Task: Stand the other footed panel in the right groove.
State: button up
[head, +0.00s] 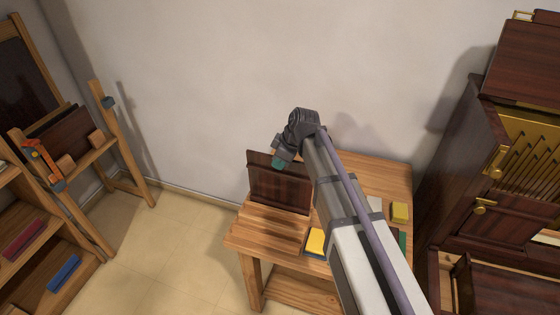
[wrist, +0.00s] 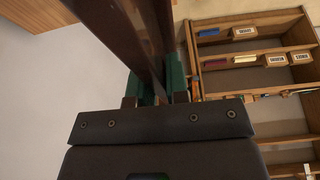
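A dark brown panel (head: 280,188) stands about upright over the left part of the wooden table, its broad face toward the head camera. My gripper (head: 278,160), with green-padded fingers, is at the panel's upper edge. In the wrist view the panel (wrist: 118,32) runs down between the two fingers (wrist: 155,92), one on each side, and looks pinched between them. In the head view the panel's lower edge is close to the light wooden top; I cannot tell whether it touches. My arm covers the middle of the table.
The wooden table (head: 385,172) carries a yellow-topped block (head: 315,241) and a yellow block (head: 399,211). A dark piano cabinet (head: 490,150) stands at the right. Shelves (head: 20,230) and an easel (head: 117,140) holding dark boards are at the left. Open floor lies between.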

jog(key=o, duration=0.4)
jog(key=p+v, duration=0.7)
jog(key=a+p+v, duration=0.1)
jog(key=p+v, duration=0.2)
jog(key=v, duration=0.1)
jog(key=shift+r, duration=0.2)
jog(key=shift+d+r+p, duration=0.25)
jog(key=shift+p, duration=0.15)
jog(key=shift+s+d+f, duration=0.1)
jog(key=shift+s+f, duration=0.05)
jog(key=shift+f, duration=0.05)
jog(key=s+d+f+m+g+h, duration=0.1)
jog(key=s+d+m+h, duration=0.3)
jog(key=s+d+m, duration=1.25)
notch_tip(320, 180, down, 7)
jog(key=s+a+n+b, duration=0.1)
jog(key=n+b, duration=0.1)
jog(key=b, duration=0.4)
jog(key=shift+a+r+b, duration=0.2)
jog(key=shift+a+b, duration=0.1)
jog(key=shift+o, duration=0.4)
jog(key=shift+s+r+p, duration=0.15)
jog(key=shift+r+p, duration=0.2)
